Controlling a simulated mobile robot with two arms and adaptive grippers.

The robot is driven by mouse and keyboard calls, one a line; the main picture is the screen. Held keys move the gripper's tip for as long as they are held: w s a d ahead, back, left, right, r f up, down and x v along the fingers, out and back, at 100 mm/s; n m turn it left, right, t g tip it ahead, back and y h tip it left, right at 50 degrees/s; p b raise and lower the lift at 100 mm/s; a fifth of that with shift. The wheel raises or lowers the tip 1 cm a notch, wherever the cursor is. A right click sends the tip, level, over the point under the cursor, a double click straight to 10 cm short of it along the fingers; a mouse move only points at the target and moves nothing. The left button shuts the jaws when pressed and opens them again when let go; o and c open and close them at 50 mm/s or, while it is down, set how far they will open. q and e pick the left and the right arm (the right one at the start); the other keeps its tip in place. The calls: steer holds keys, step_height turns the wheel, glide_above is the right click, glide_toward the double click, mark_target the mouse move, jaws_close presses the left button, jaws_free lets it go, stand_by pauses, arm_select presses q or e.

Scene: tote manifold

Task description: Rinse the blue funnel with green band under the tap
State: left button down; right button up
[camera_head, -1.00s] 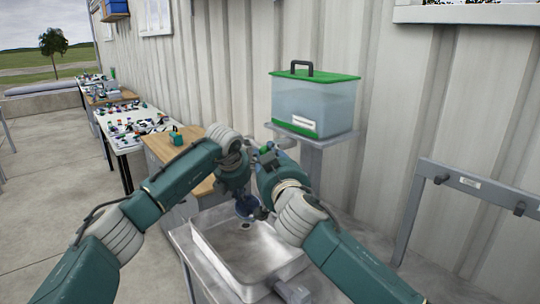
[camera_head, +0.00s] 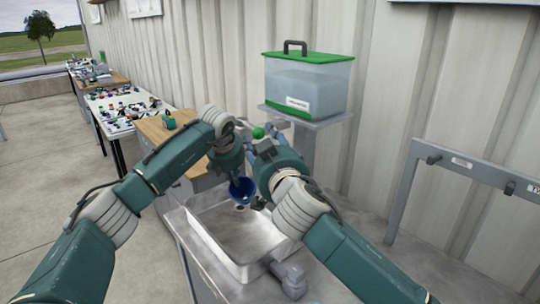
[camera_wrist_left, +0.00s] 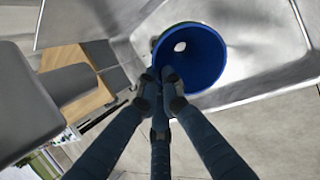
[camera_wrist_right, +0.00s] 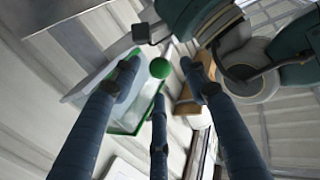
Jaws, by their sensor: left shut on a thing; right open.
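The blue funnel (camera_head: 241,190) is held over the metal sink basin (camera_head: 218,237), wide mouth toward the left wrist camera. In the left wrist view the funnel (camera_wrist_left: 205,70) shows a round hole inside and a thin greenish edge at its far rim. My left gripper (camera_wrist_left: 163,80) is shut on the near rim. My right gripper (camera_head: 256,143) is open, above and right of the funnel. A green ball knob (camera_head: 258,132) is beside it; in the right wrist view the knob (camera_wrist_right: 160,68) appears between the spread fingers, contact unclear. The tap's spout is hidden.
A clear water tank (camera_head: 305,86) with green lid stands on a grey shelf behind the sink. A grey rail frame (camera_head: 403,190) is on the right. A wooden-topped cabinet (camera_head: 160,135) and cluttered tables (camera_head: 122,108) line the wall at left.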

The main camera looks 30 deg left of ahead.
steer(key=v, duration=0.9)
steer(key=shift+a, duration=0.1)
steer(key=shift+c, duration=0.2)
steer(key=n+g+y, duration=0.3)
steer(key=n+g, duration=0.1)
steer(key=n, duration=1.1)
glide_toward(262, 136)
steer(key=x, duration=1.1)
steer(key=shift+w+a, duration=0.2)
steer(key=shift+a, duration=0.2)
jaws_close()
